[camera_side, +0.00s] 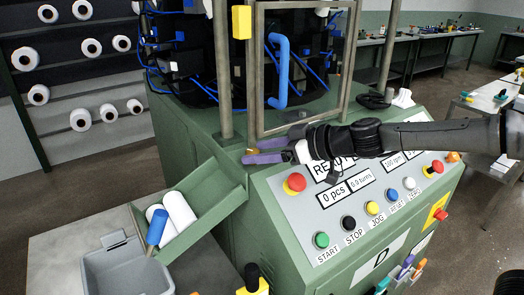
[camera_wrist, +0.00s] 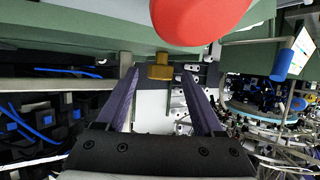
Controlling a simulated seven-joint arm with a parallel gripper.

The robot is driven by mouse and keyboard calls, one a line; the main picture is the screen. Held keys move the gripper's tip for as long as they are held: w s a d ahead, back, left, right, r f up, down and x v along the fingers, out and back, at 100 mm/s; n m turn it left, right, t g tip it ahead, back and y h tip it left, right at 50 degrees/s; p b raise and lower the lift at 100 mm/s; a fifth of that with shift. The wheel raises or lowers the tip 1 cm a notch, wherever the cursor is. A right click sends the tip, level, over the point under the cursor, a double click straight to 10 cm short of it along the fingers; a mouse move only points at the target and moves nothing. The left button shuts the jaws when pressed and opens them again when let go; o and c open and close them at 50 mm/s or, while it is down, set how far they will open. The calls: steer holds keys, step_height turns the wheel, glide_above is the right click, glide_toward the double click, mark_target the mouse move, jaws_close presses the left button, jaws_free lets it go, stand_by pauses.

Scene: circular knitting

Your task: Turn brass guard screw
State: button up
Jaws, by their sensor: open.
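The brass guard screw (camera_side: 252,152) sits on the green machine's top ledge, just below the guard frame (camera_side: 252,90), in the side view. In the wrist view the screw (camera_wrist: 160,69) shows as a short stepped brass piece between the fingertips, slightly beyond them. My gripper (camera_side: 257,151) comes in from the right with its purple fingers apart, one on each side of the screw. The wrist view shows a gap between the screw and each finger (camera_wrist: 159,78). Whether the fingertips reach fully around it is hard to tell.
A red mushroom button (camera_side: 295,183) stands on the control panel (camera_side: 290,218) below my gripper; a large red shape fills the wrist view's top. A blue door handle (camera_side: 281,70) rises behind.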

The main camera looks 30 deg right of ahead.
jaws_close()
steer(key=shift+s+a, duration=0.1)
stand_by(0.3)
steer(key=shift+s+a+m+t+h, duration=0.1)
steer(key=shift+a+m+t+h, duration=0.15)
steer(key=shift+m+h, duration=0.6)
steer(key=shift+a+m+t+h, duration=0.1)
steer(key=shift+m+t+h, duration=0.25)
steer(key=shift+m+h, duration=0.45)
steer(key=shift+a+m+h, duration=0.15)
steer(key=shift+m+h, duration=0.9)
steer(key=shift+h, duration=0.3)
steer(key=shift+m+h, duration=0.3)
jaws_free()
steer(key=shift+t, duration=0.3)
